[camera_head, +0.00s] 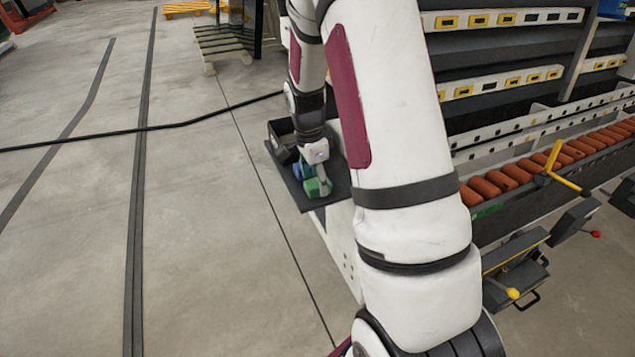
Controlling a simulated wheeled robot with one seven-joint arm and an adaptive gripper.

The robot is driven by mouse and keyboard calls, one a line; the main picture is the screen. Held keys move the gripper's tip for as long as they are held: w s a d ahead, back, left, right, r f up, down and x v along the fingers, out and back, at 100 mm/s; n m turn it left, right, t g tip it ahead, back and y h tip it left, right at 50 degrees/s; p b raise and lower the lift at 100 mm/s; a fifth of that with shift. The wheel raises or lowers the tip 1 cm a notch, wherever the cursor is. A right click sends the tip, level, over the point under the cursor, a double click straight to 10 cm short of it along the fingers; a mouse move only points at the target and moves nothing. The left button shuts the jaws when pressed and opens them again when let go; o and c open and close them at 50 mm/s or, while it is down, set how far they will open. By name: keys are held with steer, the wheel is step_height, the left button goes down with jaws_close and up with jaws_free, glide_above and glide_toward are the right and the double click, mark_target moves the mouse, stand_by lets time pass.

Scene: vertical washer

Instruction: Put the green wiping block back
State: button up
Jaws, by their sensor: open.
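The green wiping block (315,188) rests on a dark flat tray (307,204) at the picture's middle. My gripper (322,184) points down right at the block, with one fingertip in front of it. The jaws are open; the far finger is hard to make out. I cannot tell whether the fingers touch the block. A blue block (297,171) is just left of and behind the green one. My white arm hides the right part of the tray.
A black open box (281,142) stands at the tray's back left. A black cable (150,129) crosses the floor toward it. A conveyor with orange rollers (515,173) and shelving stand on the right. The floor on the left is mostly open.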

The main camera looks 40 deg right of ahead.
mark_target(313, 185)
steer(key=s+a+r+n+p, duration=0.1)
steer(key=s+a+r+n, duration=0.15)
steer(key=r, duration=0.55)
steer(key=s+a+r+n, duration=0.1)
steer(key=a+r, duration=0.3)
steer(key=r, duration=0.5)
steer(key=s+a+r+n, duration=0.2)
steer(key=s+a+n, duration=0.3)
steer(key=s, duration=0.3)
steer(key=s+a+r+n+t+y, duration=0.1)
steer(key=s+a+r+n, duration=0.1)
steer(key=s+a+n, duration=0.3)
steer(key=s+a+r+n, duration=0.2)
steer(key=s+a+n, duration=0.3)
steer(key=s, duration=0.7)
steer(key=n, duration=0.2)
steer(key=shift+s+a+r+n+t, duration=0.15)
steer(key=shift+s+n+t, duration=0.2)
steer(key=shift+s+t, duration=0.05)
step_height(313, 185, up, 13)
steer(key=t+p, duration=0.2)
steer(key=p, duration=0.9)
steer(key=shift+d, duration=0.2)
